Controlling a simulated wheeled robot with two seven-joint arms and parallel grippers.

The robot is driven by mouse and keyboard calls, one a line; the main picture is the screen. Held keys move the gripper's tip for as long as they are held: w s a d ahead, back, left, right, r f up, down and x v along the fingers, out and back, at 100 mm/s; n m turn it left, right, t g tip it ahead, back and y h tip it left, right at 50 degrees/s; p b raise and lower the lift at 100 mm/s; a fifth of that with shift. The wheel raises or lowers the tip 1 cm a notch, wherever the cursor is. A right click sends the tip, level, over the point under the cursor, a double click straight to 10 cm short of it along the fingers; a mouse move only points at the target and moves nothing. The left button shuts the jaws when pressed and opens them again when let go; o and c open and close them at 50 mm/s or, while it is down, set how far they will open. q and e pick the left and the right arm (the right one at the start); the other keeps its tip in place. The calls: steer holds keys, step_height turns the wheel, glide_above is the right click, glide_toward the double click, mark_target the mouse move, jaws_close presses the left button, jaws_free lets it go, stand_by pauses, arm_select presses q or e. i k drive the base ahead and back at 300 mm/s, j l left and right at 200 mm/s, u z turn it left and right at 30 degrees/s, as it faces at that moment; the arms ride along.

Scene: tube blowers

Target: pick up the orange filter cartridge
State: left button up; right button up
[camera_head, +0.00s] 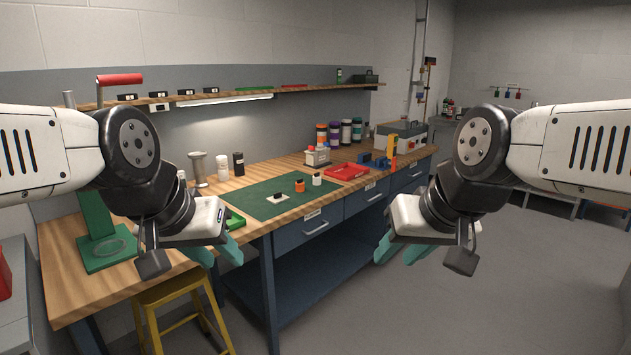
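A small orange cartridge (299,187) with a dark top stands on the green mat (256,205) on the workbench. My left gripper (217,252) is at the left, in front of the bench edge, with its teal fingers apart and nothing seen between them. My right gripper (399,250) is at the right, in front of the drawers, also with its teal fingers apart and empty. Both grippers are well apart from the cartridge.
A white jar with a dark top (317,180) and a small black-and-white item (277,197) share the mat. A red tray (346,172) lies behind to the right. A yellow stool (176,295) stands in front. The mat's left part is clear.

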mark_target(300, 184)
steer(key=i+l, duration=0.2)
steer(key=i, duration=0.35)
steer(key=i+l+u, duration=0.15)
steer(key=i, duration=0.35)
steer(key=i+l, duration=0.25)
steer(key=i, duration=0.3)
steer(key=i+l+u, duration=0.15)
steer(key=i, duration=0.35)
steer(key=i+l, duration=0.35)
steer(key=i, duration=0.15)
steer(key=u, duration=0.05)
